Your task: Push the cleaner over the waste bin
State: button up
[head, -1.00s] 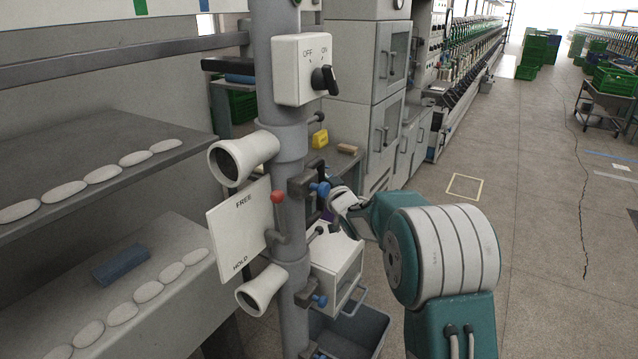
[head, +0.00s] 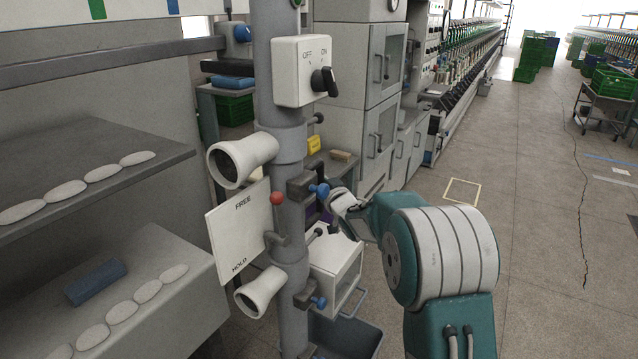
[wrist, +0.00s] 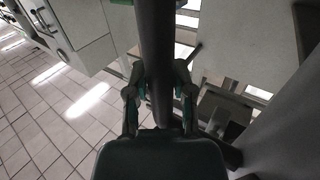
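The cleaner is a tall grey column (head: 289,220) with white trumpet-shaped nozzles (head: 243,160), an OFF/ON switch box (head: 302,71) and a FREE/HOLD plate (head: 240,232) with a red-knobbed lever. My gripper (head: 338,208) is at the right side of the column, partly hidden by my arm. In the wrist view, my gripper (wrist: 158,72) has its fingers against both sides of a dark bar (wrist: 155,30), which looks like the cleaner's handle. A grey bin (head: 350,338), apparently the waste bin, shows low, right of the column's foot; its lower part is cut off.
Grey shelves (head: 90,165) with white oval pieces and a blue block (head: 96,282) stand at left. A white box (head: 338,268) is beside the column above the bin. Machine cabinets (head: 375,100) stand behind.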

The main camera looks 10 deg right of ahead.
jog(key=o, duration=0.3)
jog(key=shift+w+d, duration=0.15)
jog(key=shift+d, duration=0.1)
jog(key=shift+s, duration=0.2)
jog(key=v, duration=1.1)
jog(key=shift+s+d, duration=0.15)
jog(key=shift+s, duration=0.05)
